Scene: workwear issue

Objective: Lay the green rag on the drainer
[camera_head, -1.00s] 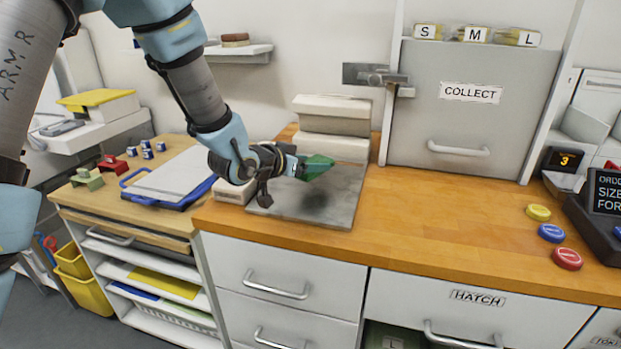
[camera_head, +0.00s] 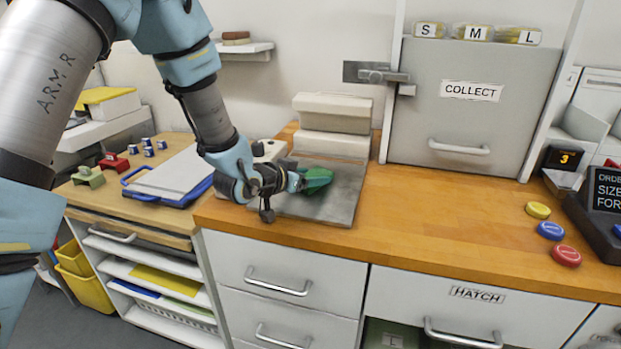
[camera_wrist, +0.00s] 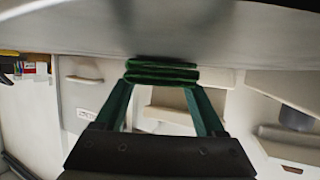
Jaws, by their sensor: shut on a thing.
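The green rag (camera_head: 317,179) is folded and held at the tip of my gripper (camera_head: 301,180), low over a flat grey plate (camera_head: 335,205) on the wooden counter. In the wrist view the rag (camera_wrist: 162,72) shows as stacked green folds between the two fingertips (camera_wrist: 162,82), right by a grey surface. I cannot tell whether it touches that surface. No label marks the drainer; the grey plate is the flat thing under the rag. My wrist hides the plate's left part.
The grey COLLECT cabinet (camera_head: 470,125) is to the right. A blue-edged board (camera_head: 165,185) lies left, by red and green blocks. Yellow, blue and red buttons (camera_head: 551,231) sit far right. The counter's middle is clear.

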